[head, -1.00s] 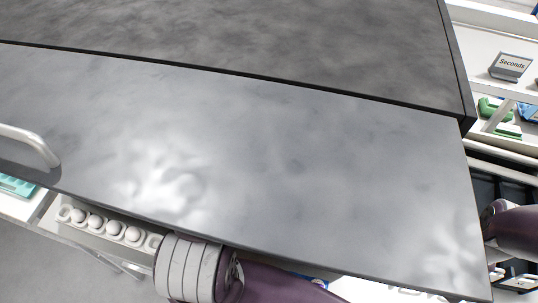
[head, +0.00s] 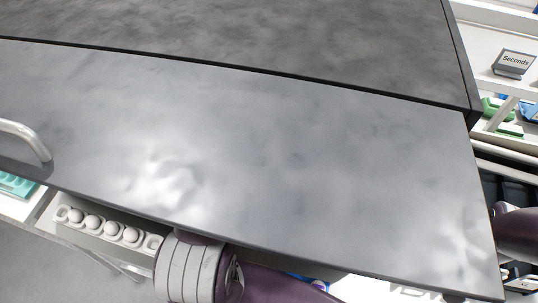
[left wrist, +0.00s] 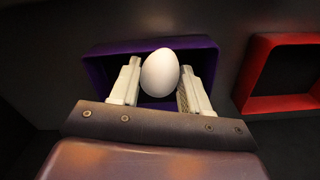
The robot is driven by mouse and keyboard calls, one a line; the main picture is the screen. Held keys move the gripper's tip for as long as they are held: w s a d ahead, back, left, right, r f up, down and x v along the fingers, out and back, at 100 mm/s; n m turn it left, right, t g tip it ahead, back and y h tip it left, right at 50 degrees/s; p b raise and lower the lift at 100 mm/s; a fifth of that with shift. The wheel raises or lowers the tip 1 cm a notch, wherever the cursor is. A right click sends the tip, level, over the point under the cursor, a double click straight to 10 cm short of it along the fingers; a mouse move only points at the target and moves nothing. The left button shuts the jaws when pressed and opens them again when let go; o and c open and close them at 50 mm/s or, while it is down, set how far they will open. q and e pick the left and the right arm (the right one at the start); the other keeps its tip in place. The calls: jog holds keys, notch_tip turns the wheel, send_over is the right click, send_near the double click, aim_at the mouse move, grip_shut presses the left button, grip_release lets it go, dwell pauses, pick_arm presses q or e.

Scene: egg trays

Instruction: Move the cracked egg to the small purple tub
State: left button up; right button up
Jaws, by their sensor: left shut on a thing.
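In the left wrist view a white egg (left wrist: 160,73) sits between the two pale fingers of my left gripper (left wrist: 160,86), which is shut on it. No crack shows on the side facing the camera. The purple tub (left wrist: 97,72) is behind the egg and fingers, with its rim around them in the picture. I cannot tell whether the egg is above the tub or inside it. The left gripper's fingers are hidden in the head view, where only arm links show. My right gripper is not in view.
A red tub (left wrist: 252,75) stands to the right of the purple one. In the head view a large grey panel (head: 270,170) covers most of the scene. A tray (head: 153,243) with several white eggs is at lower left. A "Seconds" sign (head: 514,62) stands on the right shelf.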

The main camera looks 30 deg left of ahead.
pick_arm(q)
jog(key=o, duration=0.7)
notch_tip(320, 180, up, 13)
jog(key=b, duration=0.4)
jog(key=shift+f, duration=0.2)
jog(key=shift+f, duration=0.1)
